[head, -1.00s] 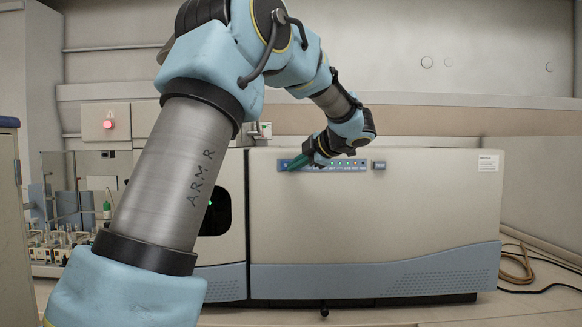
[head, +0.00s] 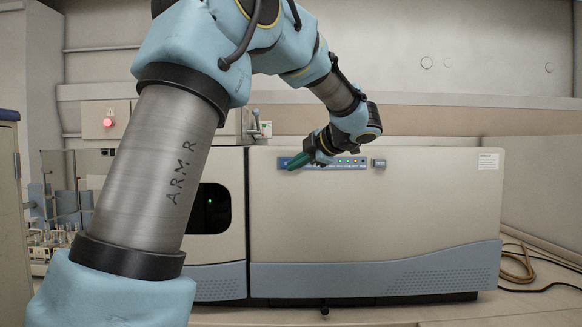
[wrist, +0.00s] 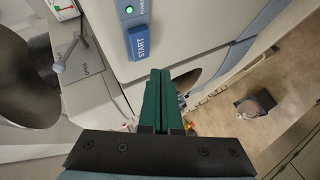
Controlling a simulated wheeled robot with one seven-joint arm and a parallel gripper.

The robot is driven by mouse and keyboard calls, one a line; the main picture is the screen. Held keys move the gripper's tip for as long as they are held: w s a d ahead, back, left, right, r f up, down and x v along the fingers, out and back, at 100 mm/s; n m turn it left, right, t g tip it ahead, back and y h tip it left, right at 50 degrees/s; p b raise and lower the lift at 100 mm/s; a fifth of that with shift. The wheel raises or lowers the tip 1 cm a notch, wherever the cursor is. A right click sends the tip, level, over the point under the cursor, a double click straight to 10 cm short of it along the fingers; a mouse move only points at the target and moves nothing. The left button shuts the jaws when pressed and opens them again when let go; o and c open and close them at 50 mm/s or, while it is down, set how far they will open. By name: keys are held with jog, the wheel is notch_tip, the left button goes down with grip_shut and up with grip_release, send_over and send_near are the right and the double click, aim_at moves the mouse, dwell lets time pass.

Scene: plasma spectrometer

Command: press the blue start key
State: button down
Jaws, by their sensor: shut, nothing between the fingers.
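The blue start key (wrist: 140,43), lettered START, sits on the front panel of the instrument in the wrist view, below a lit green lamp labelled POWER. My gripper (wrist: 160,72) has green fingers that are shut and empty. In the wrist view its tips lie just below and slightly right of the key in the picture; I cannot tell the depth gap. In the head view my gripper (head: 289,166) is at the left end of the blue indicator strip (head: 345,163), and the key itself is hidden or too small to make out.
The large beige instrument (head: 375,215) fills the middle. A box with a red lamp (head: 108,122) stands behind at left. A lever marked OPEN (wrist: 60,67) is left of the key. Cables (head: 520,268) lie at right.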

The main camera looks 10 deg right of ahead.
jog(key=s, duration=0.2)
jog(key=shift+s+a+b, duration=0.3)
jog(key=shift+s, duration=0.1)
dwell(0.4)
